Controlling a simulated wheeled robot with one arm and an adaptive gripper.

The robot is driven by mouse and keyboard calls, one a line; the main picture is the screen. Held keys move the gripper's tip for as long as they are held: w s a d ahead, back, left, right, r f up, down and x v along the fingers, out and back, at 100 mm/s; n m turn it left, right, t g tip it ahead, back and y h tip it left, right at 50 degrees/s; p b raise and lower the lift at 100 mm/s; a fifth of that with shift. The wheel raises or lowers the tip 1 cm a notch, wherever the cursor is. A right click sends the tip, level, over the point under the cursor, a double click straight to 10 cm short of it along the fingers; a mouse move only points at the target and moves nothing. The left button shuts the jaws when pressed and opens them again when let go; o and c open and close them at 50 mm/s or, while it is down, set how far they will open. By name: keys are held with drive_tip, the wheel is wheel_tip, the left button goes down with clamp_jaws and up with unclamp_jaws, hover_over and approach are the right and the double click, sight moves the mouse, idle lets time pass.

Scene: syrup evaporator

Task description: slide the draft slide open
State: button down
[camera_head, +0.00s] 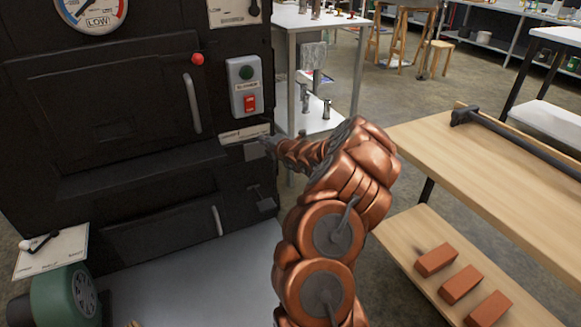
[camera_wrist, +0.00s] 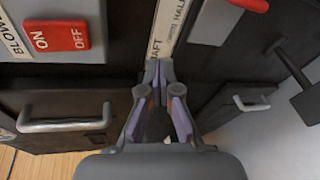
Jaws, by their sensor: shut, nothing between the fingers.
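The draft plate (camera_head: 245,133), a pale labelled strip, is on the black front below the blower switch box. It also shows in the wrist view (camera_wrist: 167,28), with "HALF" readable. A grey tab (camera_wrist: 214,21) with a red piece at its end sits just beside the strip; it appears to be the draft slide. My gripper (camera_wrist: 158,68) is shut and empty, its tips over the "DRAFT" end of the strip. The tab lies up and right of the tips, apart from them. In the head view my gripper (camera_head: 268,145) hides part of this area. Contact with the front cannot be told.
The blower box (camera_head: 244,86) with its red switch is just above. Door handles (camera_head: 192,103) and (camera_head: 217,220) stick out nearby. A dark lever (camera_wrist: 296,62) stands beyond the tab. A wooden bench (camera_head: 500,165) with bricks (camera_head: 460,285) below is at right.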

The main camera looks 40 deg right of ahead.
sight(261, 152)
drive_tip(key=s+d+f+m+g+h+b, duration=0.1)
drive_tip(key=s+d+f+m, duration=0.1)
drive_tip(key=d+f, duration=0.25)
drive_tip(key=s+d+f+m+h+b, duration=0.1)
drive_tip(key=s+d+f+m+h, duration=0.15)
drive_tip(key=d+f, duration=0.2)
drive_tip(key=a+p+x, duration=0.1)
drive_tip(key=p+x, duration=0.2)
drive_tip(key=x, duration=0.8)
drive_tip(key=shift+w+f+y, duration=0.3)
drive_tip(key=shift+f+y, duration=0.05)
drive_tip(key=shift+y, duration=0.1)
drive_tip(key=shift+w+a, duration=0.1)
drive_tip(key=shift+a, duration=0.1)
